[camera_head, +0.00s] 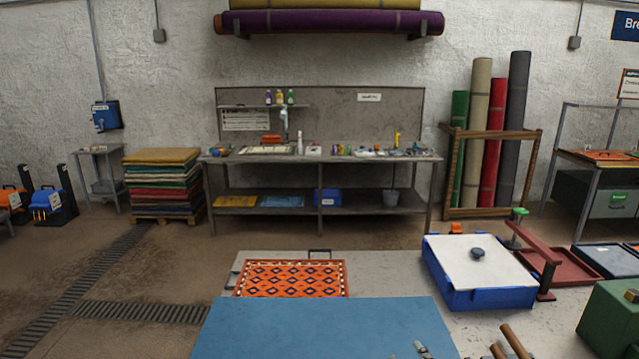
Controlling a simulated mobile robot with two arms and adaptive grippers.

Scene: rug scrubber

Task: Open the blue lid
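A large flat blue panel (315,328) fills the bottom middle of the head view and is cut off by the lower edge. I cannot tell whether it is the blue lid or a mat. The top lies flat on the box. Small grey metal parts (423,349) show at the panel's lower right; I cannot tell what they are. Neither of my grippers can be made out.
A patterned orange rug (291,278) lies behind the blue panel. A red post-and-arm piece (536,258) stands right of the box, near a red tray (562,268). A green case (610,318) and wooden handles (515,341) are at the lower right. A workbench (320,158) lines the wall.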

